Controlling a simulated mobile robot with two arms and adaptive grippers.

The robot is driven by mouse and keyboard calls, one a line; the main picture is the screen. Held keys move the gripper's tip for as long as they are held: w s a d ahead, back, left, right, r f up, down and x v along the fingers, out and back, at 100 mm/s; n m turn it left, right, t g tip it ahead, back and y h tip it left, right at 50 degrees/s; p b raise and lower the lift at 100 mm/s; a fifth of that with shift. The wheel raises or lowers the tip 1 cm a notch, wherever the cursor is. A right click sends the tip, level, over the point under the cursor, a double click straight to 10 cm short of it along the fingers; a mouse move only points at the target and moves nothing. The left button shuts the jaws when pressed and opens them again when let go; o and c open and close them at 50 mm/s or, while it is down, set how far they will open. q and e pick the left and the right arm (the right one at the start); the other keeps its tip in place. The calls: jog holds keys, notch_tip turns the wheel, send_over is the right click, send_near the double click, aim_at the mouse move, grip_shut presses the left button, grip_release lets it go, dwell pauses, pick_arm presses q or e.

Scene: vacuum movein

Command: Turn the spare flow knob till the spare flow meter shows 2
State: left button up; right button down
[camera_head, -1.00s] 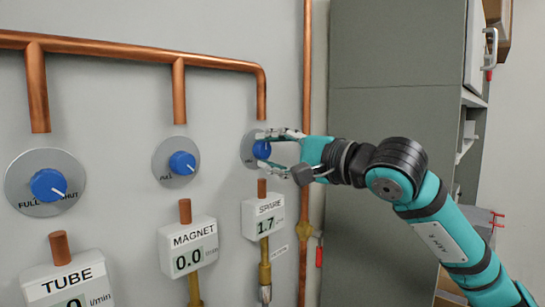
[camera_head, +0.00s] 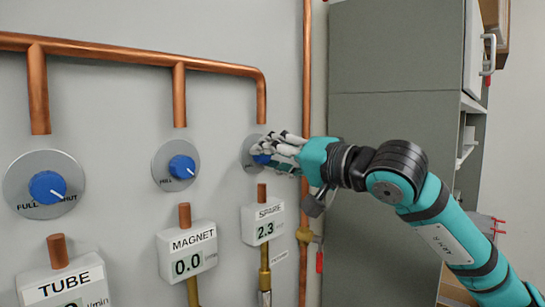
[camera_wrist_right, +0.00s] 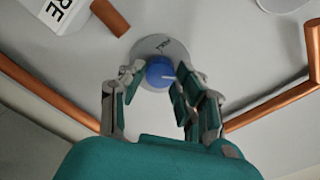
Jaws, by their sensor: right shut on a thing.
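The blue spare flow knob (camera_head: 261,158) sits on a round grey dial plate on the wall, above the spare flow meter (camera_head: 264,229), which reads 2.3. My right gripper (camera_head: 272,150) is shut on the knob and covers much of it in the head view. In the right wrist view the knob (camera_wrist_right: 160,72) shows between the fingers of my right gripper (camera_wrist_right: 152,88), with a white pointer line on its face. My left gripper is not in view.
The tube knob (camera_head: 48,187) is further left. Copper pipes (camera_head: 150,53) run above, and a vertical pipe (camera_head: 306,100) stands right of the spare knob. A grey cabinet (camera_head: 390,110) is at right.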

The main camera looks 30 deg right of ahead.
jog(key=shift+f+n, duration=0.1)
jog(key=shift+n, duration=0.2)
jog(key=c, duration=0.9)
grip_release()
jog(key=shift+c, duration=0.2)
jog(key=v, duration=1.2)
